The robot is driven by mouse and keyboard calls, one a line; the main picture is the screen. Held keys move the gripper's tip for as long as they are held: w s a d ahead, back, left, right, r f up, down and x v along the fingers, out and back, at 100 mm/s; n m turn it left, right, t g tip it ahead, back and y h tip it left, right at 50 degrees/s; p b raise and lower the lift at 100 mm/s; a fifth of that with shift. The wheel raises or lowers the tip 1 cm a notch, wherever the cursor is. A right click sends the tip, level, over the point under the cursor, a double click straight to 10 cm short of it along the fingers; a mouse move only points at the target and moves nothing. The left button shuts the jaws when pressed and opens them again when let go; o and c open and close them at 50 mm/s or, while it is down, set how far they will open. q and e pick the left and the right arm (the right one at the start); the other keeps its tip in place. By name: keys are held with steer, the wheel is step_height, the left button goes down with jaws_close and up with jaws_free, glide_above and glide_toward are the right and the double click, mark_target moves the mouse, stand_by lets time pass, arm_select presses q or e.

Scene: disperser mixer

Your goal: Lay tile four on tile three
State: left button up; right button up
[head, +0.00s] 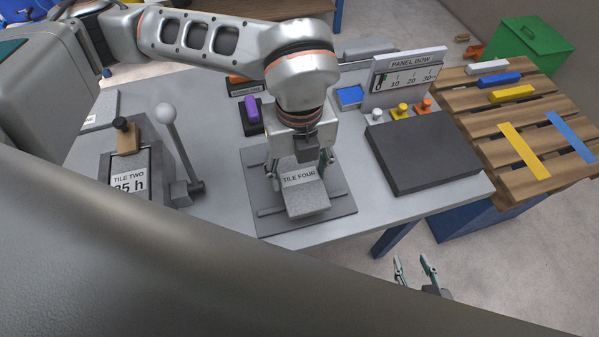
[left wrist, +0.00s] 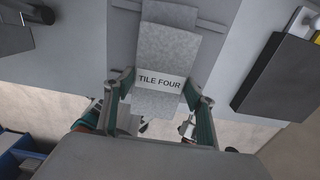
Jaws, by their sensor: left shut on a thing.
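Tile four (head: 307,199) is a grey speckled slab with a white label. My left gripper (head: 299,171) comes down from above and is shut on it, over a dark square plate (head: 344,208). The left wrist view shows the label of tile four (left wrist: 159,82) between the two fingers (left wrist: 160,105). No label reading tile three shows; whether it lies under tile four is hidden. I cannot tell whether tile four touches anything below. My right gripper (head: 413,262) is open and empty, low beyond the table's front edge.
Tile two (head: 128,181) lies in a holder at the left, beside a lever with a white knob (head: 167,112). A dark slab (head: 425,160) and a panel with coloured knobs (head: 408,75) stand at the right. A pallet (head: 515,115) with coloured bars is further right.

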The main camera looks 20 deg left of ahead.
mark_target(300, 177)
arm_select(q)
steer(key=shift+f, duration=0.5)
steer(key=shift+f, duration=0.15)
steer(key=o, duration=1.6)
steer(key=shift+c, duration=0.2)
step_height(300, 177, up, 12)
